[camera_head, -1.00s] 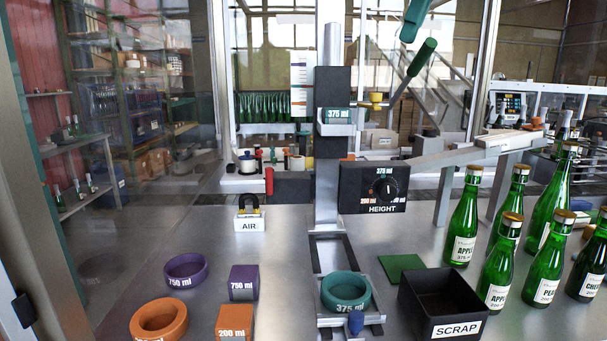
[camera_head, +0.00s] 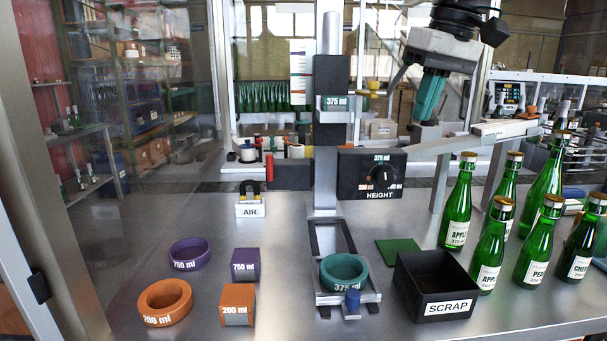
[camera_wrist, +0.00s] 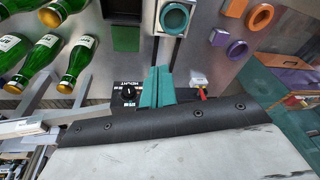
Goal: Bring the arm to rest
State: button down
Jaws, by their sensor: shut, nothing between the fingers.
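My gripper (camera_head: 428,112) hangs at the upper right of the head view, behind and above the bench, with its teal fingers pointing down. The fingers are together and nothing is between them. The wrist view also shows the closed teal fingers (camera_wrist: 163,74) above the bench, apart from everything in view. The black height dial box (camera_head: 371,175) is to the left of and below my gripper in the head view.
Several green bottles (camera_head: 488,252) stand at the right, beside the black scrap bin (camera_head: 436,284). A teal ring (camera_head: 344,271) sits in the fixture under the column. Purple (camera_head: 189,253) and orange (camera_head: 165,302) rings lie at left.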

jog(key=s+d+f+m+h, duration=0.1)
jog(key=s+d+f+m, duration=0.1)
jog(key=s+f, duration=1)
jog(key=s+d+f+m, duration=0.2)
jog(key=s+d+f, duration=0.3)
jog(key=s+f, duration=0.7)
jog(key=shift+s+d+f+m+h, duration=0.15)
jog(key=shift+s+f+m+h, duration=0.15)
jog(key=shift+f+m+h, duration=0.15)
